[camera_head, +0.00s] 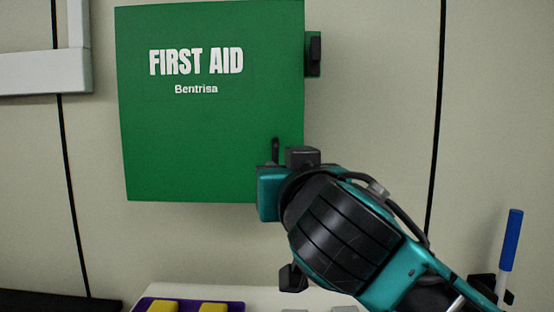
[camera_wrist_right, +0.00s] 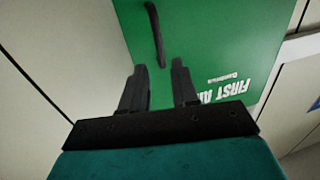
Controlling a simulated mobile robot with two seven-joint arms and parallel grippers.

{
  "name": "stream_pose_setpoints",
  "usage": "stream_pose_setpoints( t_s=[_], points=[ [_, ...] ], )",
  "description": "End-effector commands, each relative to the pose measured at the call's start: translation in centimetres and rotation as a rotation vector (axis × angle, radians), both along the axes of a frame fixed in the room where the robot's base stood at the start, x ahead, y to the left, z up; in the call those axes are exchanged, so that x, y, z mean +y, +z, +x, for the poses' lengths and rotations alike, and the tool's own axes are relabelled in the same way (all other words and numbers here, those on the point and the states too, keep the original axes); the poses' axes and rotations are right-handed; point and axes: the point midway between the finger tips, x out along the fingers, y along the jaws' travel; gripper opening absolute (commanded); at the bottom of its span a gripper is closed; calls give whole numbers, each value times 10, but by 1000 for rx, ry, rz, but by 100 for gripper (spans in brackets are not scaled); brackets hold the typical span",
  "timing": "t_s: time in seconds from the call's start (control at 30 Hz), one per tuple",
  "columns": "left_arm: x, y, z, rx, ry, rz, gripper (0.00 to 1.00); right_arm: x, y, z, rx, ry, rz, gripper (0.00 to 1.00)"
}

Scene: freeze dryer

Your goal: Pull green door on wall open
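The green door (camera_head: 190,140) on the wall is marked "FIRST AID" and appears shut. Its slim black handle (camera_head: 275,150) is near the lower right edge, partly hidden by my right arm. In the right wrist view the door (camera_wrist_right: 205,40) fills the upper middle, and the handle (camera_wrist_right: 155,35) stands out from it. My right gripper (camera_wrist_right: 160,68) is open, its two fingers pointing at the door. The handle's near end appears between the fingertips; I cannot tell whether they touch it. My left gripper is not in view.
A dark latch-like part (camera_head: 314,53) sits at the door's right side. Below is a white surface with a purple tray (camera_head: 236,306) holding yellow items. A blue-and-white pen-like object (camera_head: 510,240) stands at the lower right. A pale frame (camera_head: 45,80) is at the upper left.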

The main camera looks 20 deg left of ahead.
Motion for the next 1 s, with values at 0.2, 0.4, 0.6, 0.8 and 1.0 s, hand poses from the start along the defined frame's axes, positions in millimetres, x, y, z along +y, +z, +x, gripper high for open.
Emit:
stream_pose_setpoints(
  t_s=[0.2, 0.4, 0.6, 0.8, 1.0],
  points=[
    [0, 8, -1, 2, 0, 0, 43, 18, 1, 36, 1, -2, -2, 30],
    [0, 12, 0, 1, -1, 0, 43, 31, 1, 60, 0, 0, -1, 30],
    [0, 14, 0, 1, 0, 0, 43, 38, 0, 73, 1, 1, 0, 30],
    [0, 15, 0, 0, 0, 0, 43, 39, 0, 76, 1, 1, 0, 30],
    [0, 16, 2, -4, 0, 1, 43, 39, 0, 76, 0, 1, 1, 26]
  ],
)
